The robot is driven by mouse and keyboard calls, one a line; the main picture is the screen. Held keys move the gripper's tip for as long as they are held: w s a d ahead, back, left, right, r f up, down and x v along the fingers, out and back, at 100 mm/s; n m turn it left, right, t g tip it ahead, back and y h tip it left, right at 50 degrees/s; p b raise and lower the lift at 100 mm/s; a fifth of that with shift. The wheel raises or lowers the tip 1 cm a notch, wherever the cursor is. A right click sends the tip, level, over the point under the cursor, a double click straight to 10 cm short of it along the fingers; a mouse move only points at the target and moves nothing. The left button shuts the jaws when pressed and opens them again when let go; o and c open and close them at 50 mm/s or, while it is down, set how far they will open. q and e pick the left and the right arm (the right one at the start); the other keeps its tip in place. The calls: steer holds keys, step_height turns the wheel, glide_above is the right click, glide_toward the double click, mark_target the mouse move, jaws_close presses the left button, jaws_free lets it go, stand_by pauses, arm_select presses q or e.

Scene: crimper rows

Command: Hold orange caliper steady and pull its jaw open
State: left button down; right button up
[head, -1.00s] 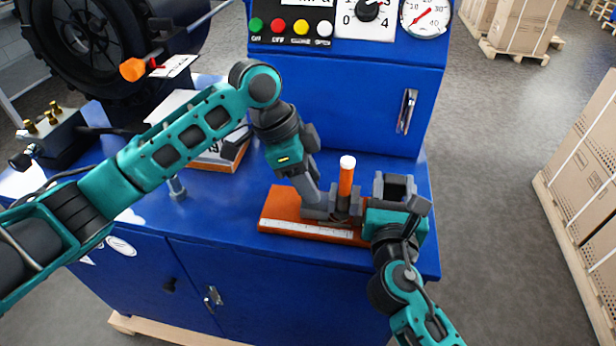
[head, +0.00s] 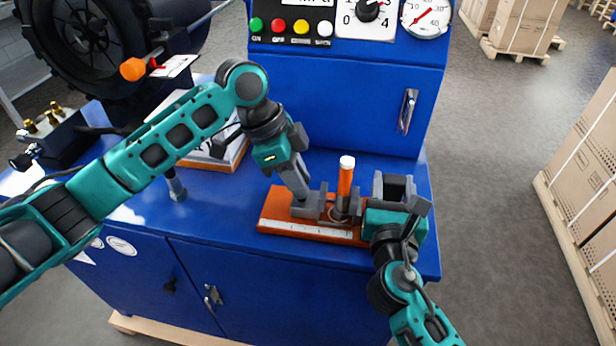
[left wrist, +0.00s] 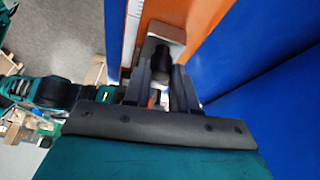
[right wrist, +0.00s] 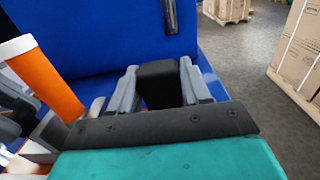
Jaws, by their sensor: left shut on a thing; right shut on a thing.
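The orange caliper (head: 277,208) lies on the blue bench with a white scale along its front edge. My left gripper (head: 316,205) reaches down over its middle; in the left wrist view its fingers are shut on a dark knob (left wrist: 162,64) on a grey jaw block. An orange post with a white cap (head: 345,180) stands upright just right of that gripper. My right gripper (head: 394,188) is at the caliper's right end, which it partly hides. In the right wrist view its fingers are shut on a black block (right wrist: 160,85).
A blue panel with buttons and a gauge (head: 425,15) rises behind the bench (head: 230,225). A book-like stack (head: 225,155), a grey bolt-like post (head: 175,185) and a black block with brass fittings (head: 50,135) stand left. The bench's right edge is close to my right gripper.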

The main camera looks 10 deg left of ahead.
arm_select(q)
steer(key=shift+a, duration=0.6)
arm_select(e)
steer(key=shift+d, duration=0.1)
arm_select(q)
steer(key=c, duration=0.9)
jaws_free()
steer(key=shift+d, duration=0.1)
steer(key=shift+r, duration=0.1)
steer(key=v, duration=1.2)
arm_select(e)
steer(key=o, duration=1.2)
steer(key=shift+o, duration=0.2)
